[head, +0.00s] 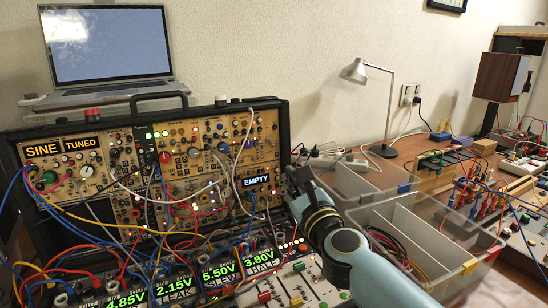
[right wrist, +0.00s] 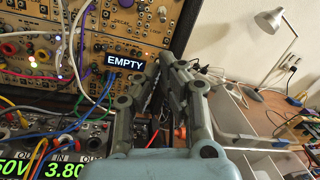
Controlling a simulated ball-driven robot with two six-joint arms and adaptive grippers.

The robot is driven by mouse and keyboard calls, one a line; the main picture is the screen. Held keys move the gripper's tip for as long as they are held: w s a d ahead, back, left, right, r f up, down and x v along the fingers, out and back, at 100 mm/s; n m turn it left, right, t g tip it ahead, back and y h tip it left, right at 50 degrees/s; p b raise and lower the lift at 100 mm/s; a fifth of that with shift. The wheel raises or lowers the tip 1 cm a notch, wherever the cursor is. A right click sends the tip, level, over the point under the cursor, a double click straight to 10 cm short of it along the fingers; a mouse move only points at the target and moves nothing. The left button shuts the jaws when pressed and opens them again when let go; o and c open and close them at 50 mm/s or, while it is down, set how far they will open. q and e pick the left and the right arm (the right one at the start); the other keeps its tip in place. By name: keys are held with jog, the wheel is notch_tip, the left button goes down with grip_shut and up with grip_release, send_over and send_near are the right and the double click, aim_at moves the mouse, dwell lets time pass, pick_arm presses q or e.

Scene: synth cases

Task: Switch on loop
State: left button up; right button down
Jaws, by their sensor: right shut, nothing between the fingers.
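The modular synth case (head: 285,140) stands open on the desk, full of knobs, jacks and patch cables. An EMPTY display (head: 257,181) is at its lower right; it also shows in the right wrist view (right wrist: 124,62). My right gripper (head: 299,178) is shut and empty, at the case's right edge. In the right wrist view its fingers (right wrist: 168,66) point upward just right of the EMPTY display and hide part of the panel edge. My left gripper is not in view.
A lower panel has lit voltage displays (head: 222,272) and sliders. A laptop (head: 110,50) stands behind the case. Clear divided bins (head: 440,262) are at the right, with a desk lamp (head: 372,75) behind them. Loose cables cross the case front.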

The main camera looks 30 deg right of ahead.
send_near(271, 153)
jog(key=x, duration=0.6)
jog(key=shift+d+f+b, duration=0.1)
jog(key=shift+b, duration=0.25)
jog(key=shift+w+d, duration=0.1)
jog(key=shift+w, duration=0.25)
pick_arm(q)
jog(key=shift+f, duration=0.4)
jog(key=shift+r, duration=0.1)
pick_arm(e)
jog(key=shift+r+p, duration=0.3)
jog(key=shift+p, duration=0.3)
jog(key=shift+s+f+g, duration=0.1)
jog(key=shift+g, duration=0.2)
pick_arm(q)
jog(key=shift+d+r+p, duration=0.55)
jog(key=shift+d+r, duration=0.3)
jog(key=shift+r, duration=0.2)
